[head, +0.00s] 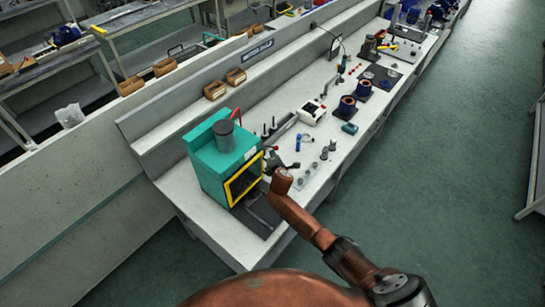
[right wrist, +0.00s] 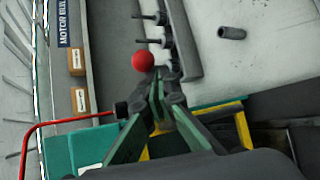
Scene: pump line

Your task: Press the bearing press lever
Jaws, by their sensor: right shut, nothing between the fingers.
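The bearing press (head: 212,163) is a teal box with a grey cylinder on top and a yellow-framed front opening, at the near end of the bench. Its teal body (right wrist: 88,148) and yellow frame also show in the right wrist view. A red ball knob (right wrist: 143,61), seemingly the lever's end, shows just beyond the fingertips of my right gripper (right wrist: 158,88). The gripper is shut and empty; I cannot tell whether it touches the knob. In the head view my right gripper (head: 272,164) is beside the press's front right edge. The lever's rod is mostly hidden. My left gripper is out of view.
The bench (head: 205,222) runs away to the upper right. A white device (head: 311,112), dark-based copper-coloured parts (head: 347,105) and small fittings stand beyond the press. Brown bins (head: 215,90) sit on the back ledge. The floor right of the bench is clear.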

